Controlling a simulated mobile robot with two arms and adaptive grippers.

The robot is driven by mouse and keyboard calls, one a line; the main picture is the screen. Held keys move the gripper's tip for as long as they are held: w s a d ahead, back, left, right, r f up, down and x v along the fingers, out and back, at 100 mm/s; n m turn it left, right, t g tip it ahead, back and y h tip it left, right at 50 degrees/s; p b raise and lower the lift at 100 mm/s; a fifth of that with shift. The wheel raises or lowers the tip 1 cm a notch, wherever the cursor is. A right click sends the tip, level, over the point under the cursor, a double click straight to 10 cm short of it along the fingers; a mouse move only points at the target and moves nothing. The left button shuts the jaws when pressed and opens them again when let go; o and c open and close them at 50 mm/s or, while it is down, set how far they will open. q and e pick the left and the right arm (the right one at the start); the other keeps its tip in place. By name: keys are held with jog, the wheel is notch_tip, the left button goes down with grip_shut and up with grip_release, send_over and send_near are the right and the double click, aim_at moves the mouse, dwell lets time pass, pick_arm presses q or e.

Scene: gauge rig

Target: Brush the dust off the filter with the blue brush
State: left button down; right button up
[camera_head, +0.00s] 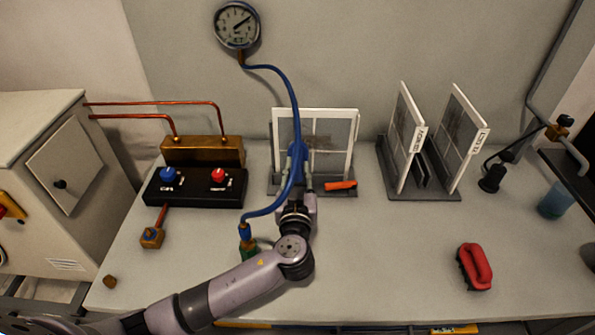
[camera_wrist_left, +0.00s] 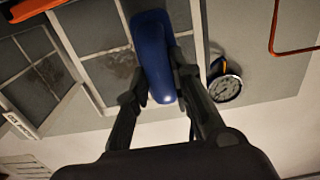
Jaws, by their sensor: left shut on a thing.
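The filter (camera_head: 338,132) is a white-framed grey mesh panel standing upright in a dark holder (camera_head: 281,187) at the back middle of the bench. A dark dust patch marks the mesh; it also shows in the left wrist view (camera_wrist_left: 112,68). My left gripper (camera_head: 299,178) is shut on the blue brush (camera_wrist_left: 155,55), in front of the filter. The blue brush also shows in the head view (camera_head: 297,152), over the filter's left half. Its bristles are hidden, and I cannot tell whether it touches the mesh. My right gripper is not in view.
A blue hose (camera_head: 272,67) hangs from the gauge (camera_head: 237,25) and passes by my left gripper. An orange piece (camera_head: 341,185) lies at the holder. Two white-framed panels (camera_head: 405,135) stand to the right. A red-handled brush (camera_head: 478,266) lies front right. The bench's front middle is clear.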

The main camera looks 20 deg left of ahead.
pick_arm(q)
jog(key=shift+w, duration=0.2)
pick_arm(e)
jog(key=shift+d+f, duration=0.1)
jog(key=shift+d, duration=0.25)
pick_arm(q)
jog(key=shift+w+a+b, duration=0.25)
jog(key=shift+w+b, duration=0.25)
jog(key=shift+w, duration=0.2)
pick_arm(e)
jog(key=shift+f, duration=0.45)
